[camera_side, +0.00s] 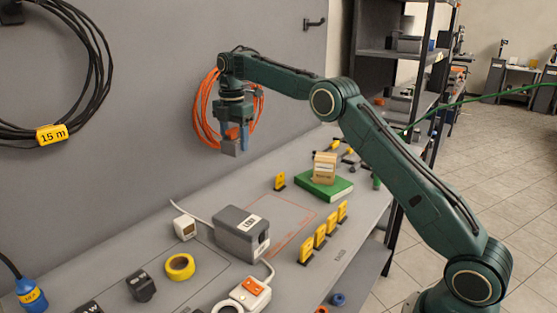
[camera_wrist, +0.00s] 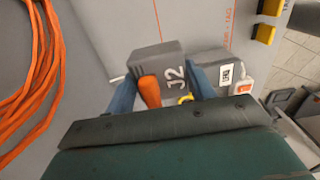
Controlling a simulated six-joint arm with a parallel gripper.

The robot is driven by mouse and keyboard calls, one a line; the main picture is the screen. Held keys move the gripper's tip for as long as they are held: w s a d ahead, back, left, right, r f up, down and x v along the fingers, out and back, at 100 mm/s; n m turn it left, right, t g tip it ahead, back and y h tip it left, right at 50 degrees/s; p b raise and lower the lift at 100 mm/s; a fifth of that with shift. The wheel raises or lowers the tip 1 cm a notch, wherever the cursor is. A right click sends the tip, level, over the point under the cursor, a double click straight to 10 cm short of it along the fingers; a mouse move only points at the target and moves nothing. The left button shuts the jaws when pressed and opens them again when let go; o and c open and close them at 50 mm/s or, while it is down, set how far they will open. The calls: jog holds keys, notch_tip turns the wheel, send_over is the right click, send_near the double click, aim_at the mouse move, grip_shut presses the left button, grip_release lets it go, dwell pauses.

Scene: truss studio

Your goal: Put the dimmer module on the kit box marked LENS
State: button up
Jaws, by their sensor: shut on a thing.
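My gripper (camera_side: 233,138) is high above the back of the bench, by the wall. The block hangs clear of the bench. A grey box with a white label (camera_side: 242,234), apparently the kit box, stands on the bench below and slightly right of my gripper in the side view. It also shows in the wrist view (camera_wrist: 208,63). Its label is too small to read surely.
A small white cube with a cable (camera_side: 185,227), yellow tape (camera_side: 180,267) and a white block with orange switch (camera_side: 251,292) stand around the box. Several yellow markers (camera_side: 320,236) line the front right. A green book (camera_side: 338,191) lies behind. The outlined patch (camera_side: 290,213) is bare.

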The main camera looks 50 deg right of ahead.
jog(key=s+a+r, duration=0.4)
jog(key=a+r, duration=0.1)
notch_tip(320, 180, up, 5)
send_over(240, 219)
jog(key=shift+f, duration=0.15)
notch_tip(240, 219, down, 16)
jog(key=shift+r, duration=0.2)
dwell(0.3)
jog(key=shift+f, duration=2.1)
jog(key=shift+f, duration=0.1)
